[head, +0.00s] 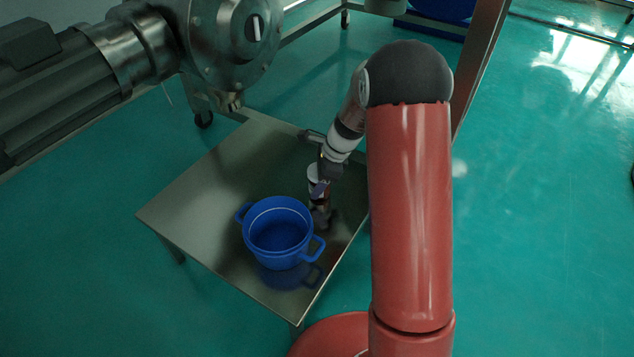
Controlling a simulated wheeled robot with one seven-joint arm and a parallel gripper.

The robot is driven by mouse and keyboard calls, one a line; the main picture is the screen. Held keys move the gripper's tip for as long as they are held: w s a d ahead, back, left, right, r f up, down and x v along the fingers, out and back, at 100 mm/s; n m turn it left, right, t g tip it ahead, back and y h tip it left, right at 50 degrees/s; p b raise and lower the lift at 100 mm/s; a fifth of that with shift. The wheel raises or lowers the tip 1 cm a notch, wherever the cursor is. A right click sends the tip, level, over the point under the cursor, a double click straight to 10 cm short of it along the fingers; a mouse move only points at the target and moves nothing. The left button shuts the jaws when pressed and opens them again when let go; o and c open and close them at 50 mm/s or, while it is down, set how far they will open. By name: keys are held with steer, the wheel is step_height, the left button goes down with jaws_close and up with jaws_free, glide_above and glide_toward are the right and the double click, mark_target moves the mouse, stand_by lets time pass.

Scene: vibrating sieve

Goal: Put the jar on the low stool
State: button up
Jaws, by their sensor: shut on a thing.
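A small dark jar with a white top (313,173) is in the head view, right of the blue pot. My gripper (322,184) is shut on the jar, and its fingers partly hide it. The jar looks upright, over the right part of a low steel-topped stand (200,205), the only stool-like thing in view. A dark reflection shows just below the jar. I cannot tell whether its base touches the steel top.
A blue two-handled pot (279,232), open and empty-looking, stands on the steel top close left of the jar. A large motor and gear housing (235,45) overhangs the far left. The left part of the top is bare. Green floor (540,200) is clear at right.

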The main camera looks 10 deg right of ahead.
steer(key=shift+f, duration=0.2)
steer(key=o, duration=1)
steer(key=shift+r, duration=0.1)
steer(key=shift+o, duration=0.2)
steer(key=p+v, duration=0.3)
steer(key=v, duration=0.9)
steer(key=s+a+r+n+t+h, duration=0.1)
steer(key=s+a+r+n, duration=0.1)
steer(key=s+r+n, duration=0.5)
steer(key=s+a+r+n+t+h, duration=0.1)
steer(key=s+r+n, duration=0.3)
steer(key=s, duration=0.6)
steer(key=s+a+r+n+t+h, duration=0.1)
steer(key=s+r+n, duration=0.3)
steer(key=s+n, duration=0.5)
steer(key=shift+s+t+h, duration=0.7)
steer(key=shift+s+t, duration=0.15)
steer(key=shift+t, duration=0.05)
